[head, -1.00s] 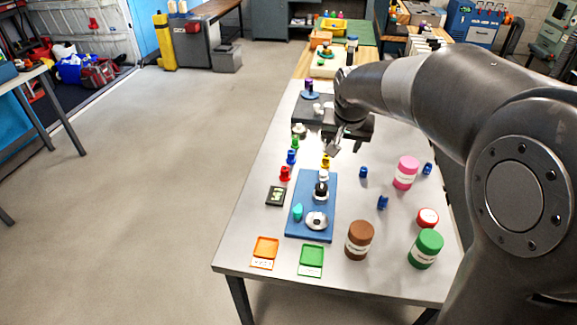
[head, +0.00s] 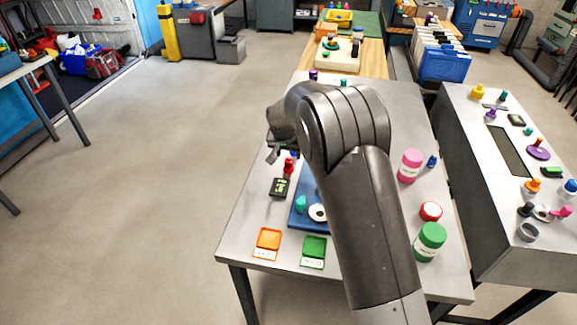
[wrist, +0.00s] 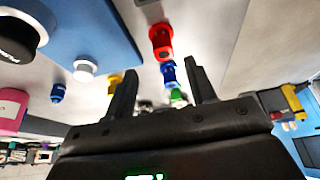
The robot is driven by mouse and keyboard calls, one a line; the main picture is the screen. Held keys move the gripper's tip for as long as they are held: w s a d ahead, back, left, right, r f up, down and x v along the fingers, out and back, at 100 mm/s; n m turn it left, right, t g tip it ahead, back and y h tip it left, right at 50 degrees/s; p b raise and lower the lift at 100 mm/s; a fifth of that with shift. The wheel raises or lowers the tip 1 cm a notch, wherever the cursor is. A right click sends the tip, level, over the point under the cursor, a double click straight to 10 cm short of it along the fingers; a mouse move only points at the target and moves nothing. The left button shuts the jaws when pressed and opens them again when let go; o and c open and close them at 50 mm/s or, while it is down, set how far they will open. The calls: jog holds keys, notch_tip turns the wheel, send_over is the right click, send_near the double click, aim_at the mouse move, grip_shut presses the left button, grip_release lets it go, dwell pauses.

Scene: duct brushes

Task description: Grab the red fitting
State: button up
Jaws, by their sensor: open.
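The red fitting (head: 288,168) stands on the grey table near its left edge, just behind a small dark box with a green label. In the wrist view the red fitting (wrist: 161,40) is in front of the fingers, apart from them. A blue fitting (wrist: 168,72) and a green fitting (wrist: 177,95) line up behind it, between the fingers as pictured. My gripper (head: 272,154) is above the table's left edge, beside the red fitting in the head view, partly hidden by my arm. The wrist view shows my gripper (wrist: 162,88) open with nothing held.
The blue board (head: 299,219) is largely hidden by my arm. The dark box (head: 279,187), orange tray (head: 268,239) and green tray (head: 314,248) lie toward the front. A pink jar (head: 410,166) and green jar (head: 430,241) stand at right. Open floor lies left of the table.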

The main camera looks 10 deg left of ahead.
aim_at(288, 160)
jog(key=x, duration=0.7)
jog(key=shift+w+a+f, duration=0.15)
jog(key=shift+a, duration=0.1)
jog(key=c, duration=1.1)
